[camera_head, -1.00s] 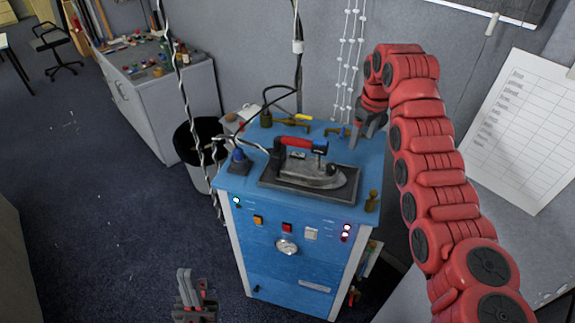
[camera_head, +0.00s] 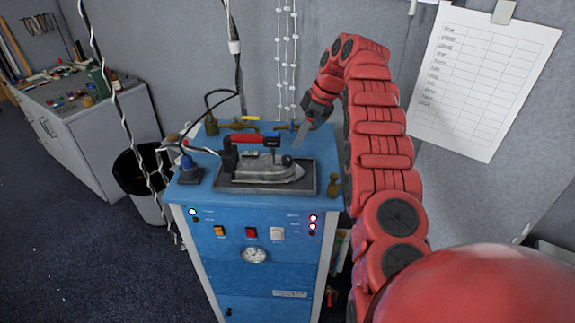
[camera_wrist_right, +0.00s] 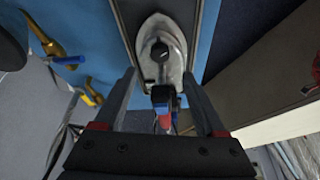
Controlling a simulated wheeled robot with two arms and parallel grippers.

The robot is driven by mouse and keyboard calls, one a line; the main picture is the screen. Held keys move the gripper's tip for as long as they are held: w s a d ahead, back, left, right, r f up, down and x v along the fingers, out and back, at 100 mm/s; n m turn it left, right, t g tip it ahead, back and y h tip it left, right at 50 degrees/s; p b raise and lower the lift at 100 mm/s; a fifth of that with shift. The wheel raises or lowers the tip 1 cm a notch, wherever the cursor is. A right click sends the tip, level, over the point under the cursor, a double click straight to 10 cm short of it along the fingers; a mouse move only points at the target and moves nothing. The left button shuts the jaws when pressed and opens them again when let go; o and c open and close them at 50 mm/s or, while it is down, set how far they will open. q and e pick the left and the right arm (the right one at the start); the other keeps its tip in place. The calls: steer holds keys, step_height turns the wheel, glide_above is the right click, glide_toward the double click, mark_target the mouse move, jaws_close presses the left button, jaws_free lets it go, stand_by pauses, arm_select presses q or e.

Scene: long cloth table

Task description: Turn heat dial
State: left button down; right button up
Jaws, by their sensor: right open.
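A metal iron (camera_head: 265,172) with a red and blue handle lies on a dark plate (camera_head: 312,178) on top of the blue cabinet. Its heat dial, a round black knob (camera_head: 287,160), sits on top near the pointed end. The knob also shows in the right wrist view (camera_wrist_right: 160,51), beyond and roughly between my fingertips. My right gripper (camera_head: 298,142) is open and empty, above and just behind the iron's pointed end, its fingers angled down toward the iron. It appears apart from the dial. My left gripper is out of view.
The blue cabinet (camera_head: 255,280) has lights, buttons and a gauge (camera_head: 253,255) on its front. Brass fittings (camera_head: 240,124) line its back edge. A small brass piece (camera_head: 333,185) stands at the right. Cables hang at the left, above a black bin (camera_head: 135,180).

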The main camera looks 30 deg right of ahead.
mark_target(288, 158)
steer(key=p+x, duration=0.2)
steer(key=x, duration=0.5)
steer(key=shift+w+a+f+p, duration=0.1)
steer(key=shift+f+p, duration=0.2)
steer(key=shift+f, duration=0.05)
steer(key=shift+w+f, duration=0.1)
steer(key=shift+f, duration=0.25)
jaws_close()
